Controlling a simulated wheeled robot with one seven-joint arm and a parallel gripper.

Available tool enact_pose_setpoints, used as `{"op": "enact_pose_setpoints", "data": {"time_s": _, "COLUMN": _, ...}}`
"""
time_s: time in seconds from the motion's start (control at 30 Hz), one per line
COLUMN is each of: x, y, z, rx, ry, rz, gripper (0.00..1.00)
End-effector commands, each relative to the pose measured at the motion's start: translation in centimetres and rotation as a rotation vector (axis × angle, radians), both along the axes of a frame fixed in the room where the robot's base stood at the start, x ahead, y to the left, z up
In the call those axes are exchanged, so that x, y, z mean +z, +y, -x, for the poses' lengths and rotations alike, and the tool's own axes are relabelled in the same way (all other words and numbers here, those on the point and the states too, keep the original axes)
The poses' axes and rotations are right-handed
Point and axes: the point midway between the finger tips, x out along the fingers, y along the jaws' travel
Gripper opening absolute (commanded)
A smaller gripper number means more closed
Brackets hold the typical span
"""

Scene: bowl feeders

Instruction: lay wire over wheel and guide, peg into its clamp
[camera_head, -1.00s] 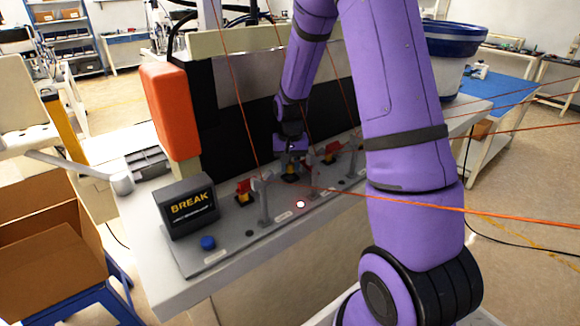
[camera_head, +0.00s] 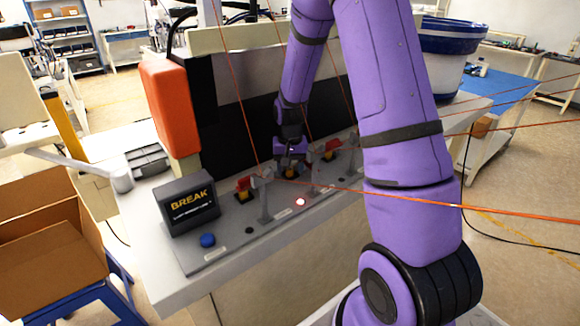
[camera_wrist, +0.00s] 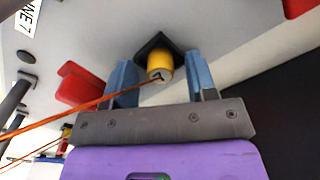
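My gripper (camera_wrist: 161,82) is open in the wrist view, its two blue fingers apart on either side of a yellow cylindrical part (camera_wrist: 164,62) on a black square base (camera_wrist: 152,43). Gaps show between it and both fingers. The orange wire (camera_wrist: 70,112) comes in from the left and ends at this part's dark tip; whether the peg is seated in a clamp I cannot tell. In the head view my gripper (camera_head: 290,155) is low over the panel, and the wire (camera_head: 420,201) runs off right. A post with a wheel (camera_head: 264,190) stands left of it; wire contact there is unclear.
A red-and-yellow clamp (camera_head: 244,188) stands on the grey panel. A BREAK display box (camera_head: 188,205), a blue button (camera_head: 208,240) and a lit lamp (camera_head: 300,202) are near it. An orange box (camera_head: 168,105) rises behind. Other thin wires cross the right side.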

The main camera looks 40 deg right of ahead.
Motion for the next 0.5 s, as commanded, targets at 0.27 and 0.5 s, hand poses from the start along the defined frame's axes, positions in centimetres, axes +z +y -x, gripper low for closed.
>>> {"op": "enact_pose_setpoints", "data": {"time_s": 0.27, "x": 0.1, "y": 0.0, "z": 0.0, "rx": 0.000, "ry": 0.000, "rz": 0.000, "gripper": 0.53}}
{"op": "enact_pose_setpoints", "data": {"time_s": 0.5, "x": 2.4, "y": 0.0, "z": -0.1, "rx": 0.000, "ry": -0.004, "rz": 0.001, "gripper": 0.53}}
